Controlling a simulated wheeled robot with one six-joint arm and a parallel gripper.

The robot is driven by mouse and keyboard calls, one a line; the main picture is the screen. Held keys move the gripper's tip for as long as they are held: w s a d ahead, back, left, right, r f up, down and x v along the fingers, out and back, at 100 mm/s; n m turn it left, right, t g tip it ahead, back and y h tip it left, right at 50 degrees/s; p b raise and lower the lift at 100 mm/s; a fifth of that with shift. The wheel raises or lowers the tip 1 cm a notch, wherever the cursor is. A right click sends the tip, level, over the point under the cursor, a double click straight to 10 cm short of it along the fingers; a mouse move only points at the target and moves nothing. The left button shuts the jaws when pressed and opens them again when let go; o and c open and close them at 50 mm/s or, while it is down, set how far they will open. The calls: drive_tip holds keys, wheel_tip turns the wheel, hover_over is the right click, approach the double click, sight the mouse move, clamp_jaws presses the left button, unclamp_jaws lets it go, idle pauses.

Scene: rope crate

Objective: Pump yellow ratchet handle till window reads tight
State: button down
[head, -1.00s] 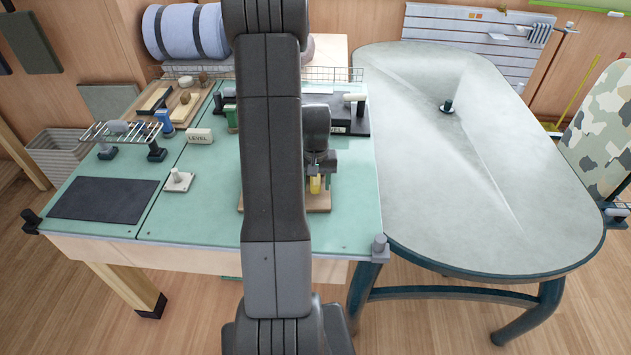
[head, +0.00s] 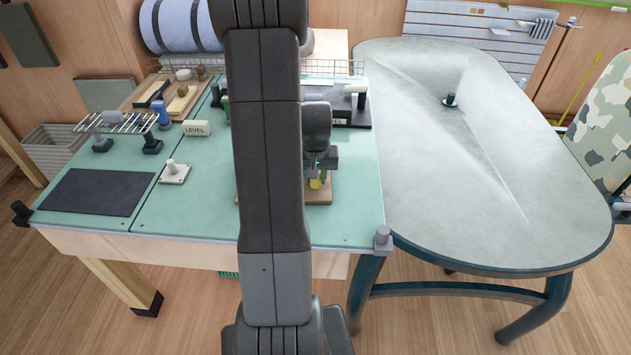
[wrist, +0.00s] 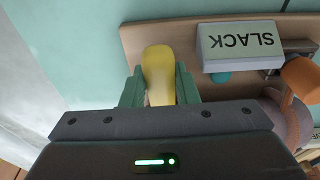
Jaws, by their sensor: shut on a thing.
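The yellow ratchet handle (wrist: 158,72) shows in the wrist view between the green fingers of my gripper (wrist: 160,88), which is shut on it. In the head view a small yellow part of the handle (head: 315,183) shows below my gripper (head: 319,172). The window (wrist: 240,45) reads SLACK, upside down in the wrist view, on a pale block beside the handle. The ratchet sits on a wooden board (head: 318,193). My arm hides much of the ratchet and board in the head view.
An orange rounded part (wrist: 301,78) lies near the window. On the green bench (head: 210,218) are a LEVEL block (head: 197,128), a white knob on a plate (head: 174,173), a wire rack (head: 115,122) and a dark mat (head: 97,192). A grey oval table (head: 480,170) stands to the right.

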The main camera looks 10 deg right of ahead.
drive_tip(key=shift+s+f+t+b, duration=0.15)
drive_tip(key=shift+f+t+b, duration=0.2)
drive_tip(key=shift+b, duration=0.4)
drive_tip(key=shift+r, duration=0.1)
drive_tip(key=c, duration=1.1)
unclamp_jaws()
drive_tip(key=v, duration=1.3)
drive_tip(key=shift+s+a+r, duration=0.1)
drive_tip(key=shift+s+r, duration=0.05)
drive_tip(key=shift+r, duration=0.2)
